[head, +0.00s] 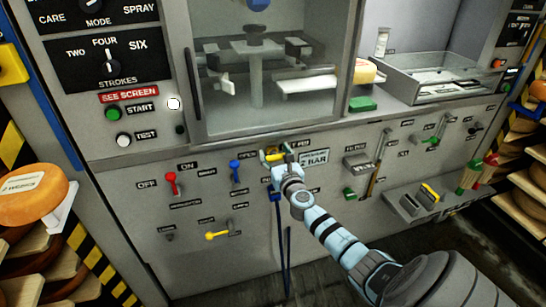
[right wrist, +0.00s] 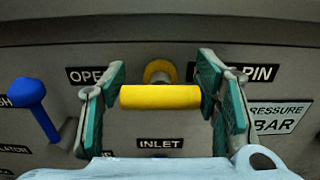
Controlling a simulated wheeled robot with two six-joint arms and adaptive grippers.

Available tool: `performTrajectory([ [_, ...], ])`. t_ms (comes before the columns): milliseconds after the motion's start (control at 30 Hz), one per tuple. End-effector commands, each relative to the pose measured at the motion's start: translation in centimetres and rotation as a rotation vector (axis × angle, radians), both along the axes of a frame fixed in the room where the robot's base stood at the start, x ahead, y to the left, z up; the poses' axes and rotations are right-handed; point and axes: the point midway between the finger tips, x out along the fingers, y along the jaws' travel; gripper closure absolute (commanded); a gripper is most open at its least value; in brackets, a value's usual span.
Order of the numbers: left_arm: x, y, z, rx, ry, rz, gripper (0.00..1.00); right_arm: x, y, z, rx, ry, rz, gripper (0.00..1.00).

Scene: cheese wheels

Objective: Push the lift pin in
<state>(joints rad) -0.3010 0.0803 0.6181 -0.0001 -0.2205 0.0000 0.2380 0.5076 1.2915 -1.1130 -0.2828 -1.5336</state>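The lift pin has a yellow crossbar handle (right wrist: 160,97) on a round stem that enters the grey panel, under a partly hidden label ending in PIN. It also shows as a small yellow piece in the head view (head: 269,158). My right gripper (right wrist: 162,96) has one green-padded finger at each end of the yellow bar, and both pads appear to touch it. In the head view my right gripper (head: 277,156) is at the panel, partly covering the pin. My left gripper is in neither view.
A blue lever (right wrist: 30,95) stands left of the right gripper. A red lever (head: 171,183) and a yellow lever (head: 218,235) are further left. A glazed chamber (head: 265,85) is above. Cheese wheels (head: 32,192) are on racks at both sides.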

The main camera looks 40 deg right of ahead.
Motion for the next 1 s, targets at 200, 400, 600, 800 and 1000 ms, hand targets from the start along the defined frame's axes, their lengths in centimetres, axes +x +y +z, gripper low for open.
performTrajectory([
  [200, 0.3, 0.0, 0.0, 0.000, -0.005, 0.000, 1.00, 0.0, 0.0, -0.1, 0.000, 0.002, 0.000, 0.27],
  [400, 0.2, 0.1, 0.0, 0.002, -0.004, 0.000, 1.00, -0.2, 0.1, -0.1, -0.001, 0.003, 0.001, 0.27],
  [600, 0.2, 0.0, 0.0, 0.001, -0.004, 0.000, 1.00, -3.6, 1.7, -0.2, -0.003, 0.005, 0.005, 0.27],
  [800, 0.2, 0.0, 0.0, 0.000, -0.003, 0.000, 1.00, -8.6, 3.9, -0.2, -0.001, 0.006, 0.005, 0.27],
  [1000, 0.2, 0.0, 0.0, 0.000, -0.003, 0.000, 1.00, -10.9, 4.8, -0.2, -0.001, 0.004, 0.002, 0.27],
])
